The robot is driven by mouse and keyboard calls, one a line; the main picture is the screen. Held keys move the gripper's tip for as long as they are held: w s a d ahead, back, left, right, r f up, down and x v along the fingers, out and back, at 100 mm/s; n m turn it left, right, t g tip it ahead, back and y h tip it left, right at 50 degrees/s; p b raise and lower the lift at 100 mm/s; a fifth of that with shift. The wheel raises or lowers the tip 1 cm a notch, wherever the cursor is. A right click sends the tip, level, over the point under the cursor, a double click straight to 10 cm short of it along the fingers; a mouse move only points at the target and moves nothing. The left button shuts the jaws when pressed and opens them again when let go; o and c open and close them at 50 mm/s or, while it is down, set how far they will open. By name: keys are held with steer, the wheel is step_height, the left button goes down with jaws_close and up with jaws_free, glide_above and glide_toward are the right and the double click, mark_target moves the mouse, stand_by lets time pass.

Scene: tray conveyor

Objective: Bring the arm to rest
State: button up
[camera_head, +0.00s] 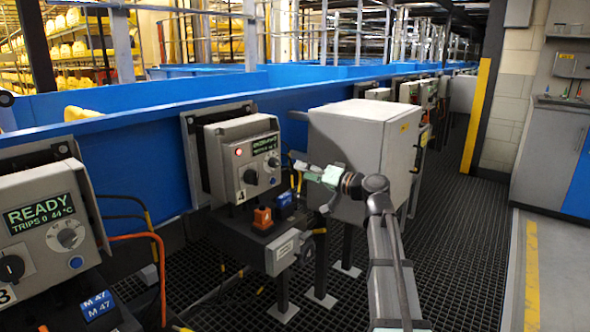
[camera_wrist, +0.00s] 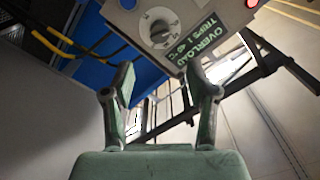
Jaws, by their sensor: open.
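My arm (camera_head: 388,260) reaches forward from the lower right in the head view. My gripper (camera_head: 318,180) is at its end, in front of the large grey cabinet and to the right of the control box marked 4. In the wrist view my gripper (camera_wrist: 160,85) has its two fingers spread, with nothing between them. Beyond the fingertips is the control box (camera_wrist: 165,28) with a dial and a display reading OVERLOAD, seen upside down. The fingertips look apart from the box, though the gap is hard to judge.
Control box 4 (camera_head: 243,160) has a red light and an orange block (camera_head: 262,218) and blue block (camera_head: 285,202) below it. A large grey cabinet (camera_head: 360,140) stands close by the gripper. A READY box (camera_head: 45,230) is at left. The grated floor (camera_head: 450,240) is clear at right.

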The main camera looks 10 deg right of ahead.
steer(key=shift+s+d, duration=0.4)
steer(key=shift+s, duration=0.1)
steer(key=s+d+f+m+g+h, duration=0.2)
steer(key=s+d+f+g+h, duration=0.3)
steer(key=f, duration=0.5)
steer(key=s+d+f+m+g+h, duration=0.1)
steer(key=s+d+f+g+h, duration=0.2)
steer(key=s+f+h, duration=0.45)
steer(key=s+d+m+g+h, duration=0.6)
steer(key=s+d, duration=0.7)
steer(key=s, duration=0.4)
steer(key=s+d+r+m+g+h, duration=0.1)
steer(key=s+r+m+g+h, duration=0.1)
steer(key=s, duration=0.4)
steer(key=s+r+m+g+h, duration=0.1)
steer(key=s+r+g+h, duration=0.1)
steer(key=s+r+g, duration=0.2)
steer(key=s+r, duration=0.1)
steer(key=s, duration=0.2)
steer(key=shift+s+d+r+m+h, duration=0.25)
steer(key=shift+d+r+m+h, duration=0.1)
steer(key=shift+r+m, duration=0.05)
